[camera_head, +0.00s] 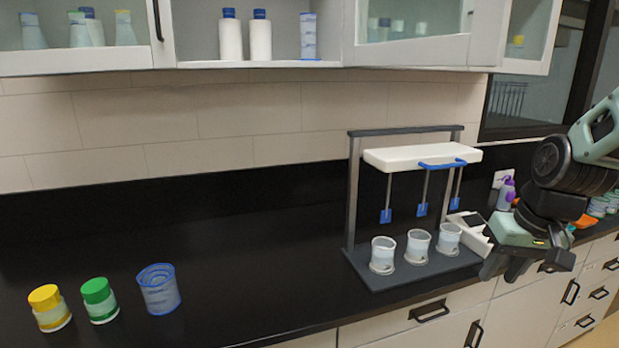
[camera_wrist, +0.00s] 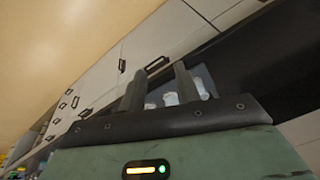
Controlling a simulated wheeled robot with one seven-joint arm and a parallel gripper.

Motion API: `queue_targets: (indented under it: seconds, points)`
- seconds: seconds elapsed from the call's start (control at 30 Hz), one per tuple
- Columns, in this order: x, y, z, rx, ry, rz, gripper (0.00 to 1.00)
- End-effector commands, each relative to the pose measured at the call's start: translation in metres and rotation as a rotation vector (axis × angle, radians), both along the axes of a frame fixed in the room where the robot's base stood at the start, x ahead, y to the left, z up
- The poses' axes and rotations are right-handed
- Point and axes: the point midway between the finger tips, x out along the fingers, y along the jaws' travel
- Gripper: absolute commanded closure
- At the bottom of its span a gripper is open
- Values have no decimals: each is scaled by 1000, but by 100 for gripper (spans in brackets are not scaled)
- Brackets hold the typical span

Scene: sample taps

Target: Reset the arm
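My gripper (camera_head: 502,274) is at the right in the head view, in front of the counter's front edge and to the right of the stirrer stand. Its two fingers point downward and stand apart with nothing between them. The wrist view also shows my gripper (camera_wrist: 158,82) with both fingers spread. The stand (camera_head: 375,280) has a dark base, a white crossbar with a blue handle (camera_head: 442,164), and hanging rods with blue paddles. Three clear beakers (camera_head: 382,255) stand on its base below the paddles. My arm comes in from the right edge.
A yellow-lidded jar (camera_head: 50,308), a green-lidded jar (camera_head: 100,300) and a blue-rimmed beaker (camera_head: 159,289) stand on the black counter (camera_head: 240,260) at the left. The counter's middle is clear. Wall cabinets (camera_head: 90,62) hang above. Drawers (camera_head: 420,318) lie below the counter edge.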

Motion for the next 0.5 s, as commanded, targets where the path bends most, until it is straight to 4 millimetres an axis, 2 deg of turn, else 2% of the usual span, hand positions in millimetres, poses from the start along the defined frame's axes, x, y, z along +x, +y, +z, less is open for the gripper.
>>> queue_targets:
  seconds: [0.03, 0.1, 0.27, 0.3, 0.37, 0.5]
  points:
    - [-17, 1, -8, -24, 3, 12, 68]
    - [-36, 1, -18, -53, 3, 26, 68]
    - [-78, 2, -38, -102, -4, 63, 68]
    - [-85, 7, -41, -108, -5, 85, 68]
    - [-87, 33, -39, -99, 7, 157, 68]
    - [-110, 83, -38, -90, 48, 316, 68]
